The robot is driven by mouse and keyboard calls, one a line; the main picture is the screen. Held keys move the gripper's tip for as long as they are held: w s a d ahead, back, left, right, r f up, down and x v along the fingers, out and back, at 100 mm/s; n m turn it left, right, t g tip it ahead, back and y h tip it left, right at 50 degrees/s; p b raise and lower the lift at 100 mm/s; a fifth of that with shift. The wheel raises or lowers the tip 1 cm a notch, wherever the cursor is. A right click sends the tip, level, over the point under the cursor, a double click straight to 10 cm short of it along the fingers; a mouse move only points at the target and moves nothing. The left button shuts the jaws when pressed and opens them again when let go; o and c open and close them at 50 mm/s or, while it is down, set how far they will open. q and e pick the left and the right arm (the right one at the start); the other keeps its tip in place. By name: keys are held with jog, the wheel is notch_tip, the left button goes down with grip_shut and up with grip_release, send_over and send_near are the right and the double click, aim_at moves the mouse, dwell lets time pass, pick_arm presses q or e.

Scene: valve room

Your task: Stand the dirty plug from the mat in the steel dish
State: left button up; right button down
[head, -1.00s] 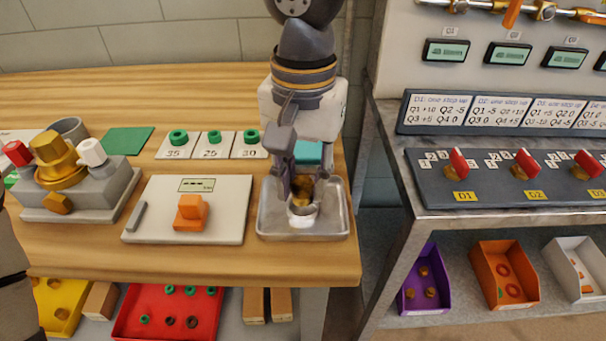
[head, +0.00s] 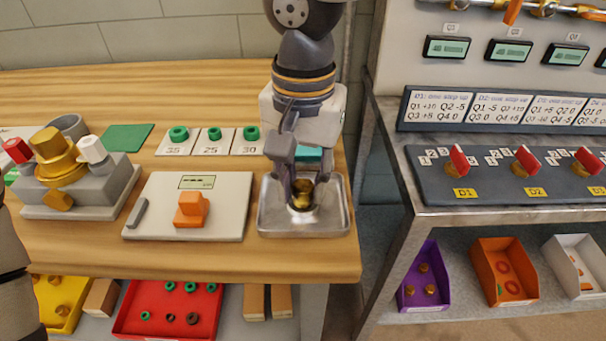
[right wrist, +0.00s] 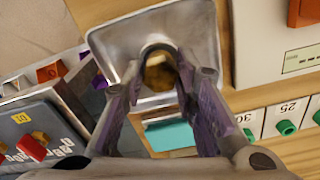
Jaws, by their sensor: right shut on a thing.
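The dirty plug (head: 302,189) is a dull brass-brown piece, roughly upright in the steel dish (head: 337,222). My right gripper (head: 302,198) reaches down over the dish and is shut on the plug. The right wrist view shows the plug (right wrist: 158,73) between the two fingers, with the grey dish (right wrist: 117,40) behind it. Whether the plug's lower end touches the dish floor cannot be told. A teal mat (head: 310,153) lies behind the dish, partly hidden by my gripper. My left gripper is out of view.
A white scale (head: 222,225) with an orange block (head: 191,210) stands left of the dish. Cards with green rings (head: 214,136) lie behind it. A grey fixture (head: 105,185) is further left. The bench's right edge is close to the dish.

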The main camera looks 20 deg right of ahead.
jog(key=shift+f, duration=0.5)
dwell(0.8)
jog(key=c, duration=1.2)
grip_release()
jog(key=shift+r, duration=0.1)
jog(key=shift+r, duration=3.95)
